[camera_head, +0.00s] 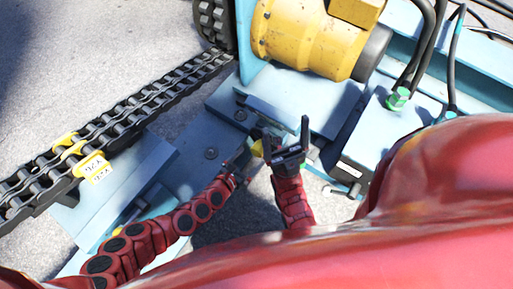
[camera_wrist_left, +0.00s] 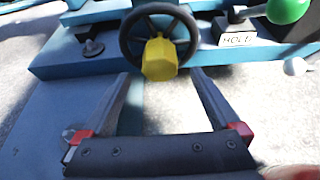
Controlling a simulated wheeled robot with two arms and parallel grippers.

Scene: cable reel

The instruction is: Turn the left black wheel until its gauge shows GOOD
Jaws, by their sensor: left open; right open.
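The black wheel (camera_wrist_left: 126,34) with dark spokes and a yellow faceted hub (camera_wrist_left: 160,58) stands upright at the top middle of the left wrist view. My left gripper (camera_wrist_left: 162,76) is open, its two fingers pointing at the wheel, one on each side below the hub, with nothing between them. In the head view my left gripper (camera_head: 249,148) is beside a small yellow part (camera_head: 257,149); the wheel is mostly hidden there. A white label (camera_wrist_left: 236,40) right of the wheel seems to read HOLD; I cannot tell whether it is the gauge. My right gripper (camera_head: 286,134) is open and empty, close to the left one.
A light blue steel frame (camera_head: 185,165) lies around both grippers. A yellow motor housing (camera_head: 300,38) stands behind. A heavy black chain (camera_head: 105,128) runs at left, black cables (camera_head: 425,45) at right. A green knob (camera_wrist_left: 288,9) is right of the wheel.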

